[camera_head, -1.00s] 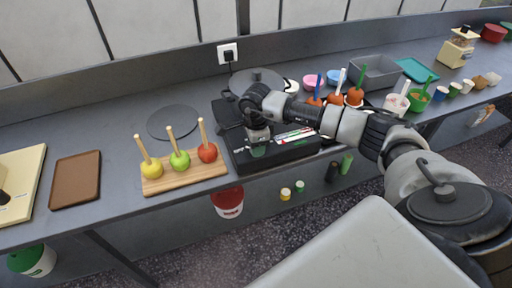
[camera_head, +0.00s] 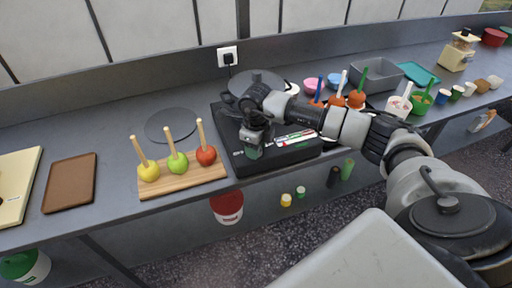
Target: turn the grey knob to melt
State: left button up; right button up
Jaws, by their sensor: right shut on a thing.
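The black cooker (camera_head: 300,153) stands on the counter, with a dark round pan (camera_head: 258,80) at its back. My right gripper (camera_head: 252,150) is low at the cooker's front left edge, pointing down. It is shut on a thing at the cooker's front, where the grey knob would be. The gripper's fingers and wrist hide the knob, so its setting cannot be read. Colored marks and a white label strip (camera_head: 293,138) show on the cooker to the right of the gripper. My left gripper is not in view.
A wooden board (camera_head: 185,181) with three sticked apples stands just left of the cooker. A grey bin (camera_head: 378,76), dipped apples and cups stand to the right. A brown tray (camera_head: 70,183) lies at left. A flat dark disc (camera_head: 171,123) lies behind the board.

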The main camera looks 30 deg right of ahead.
jog(key=shift+r, duration=0.1)
dwell(0.4)
jog(key=o, duration=0.9)
jog(key=shift+r+b, duration=1.05)
jog(key=shift+r, duration=4.35)
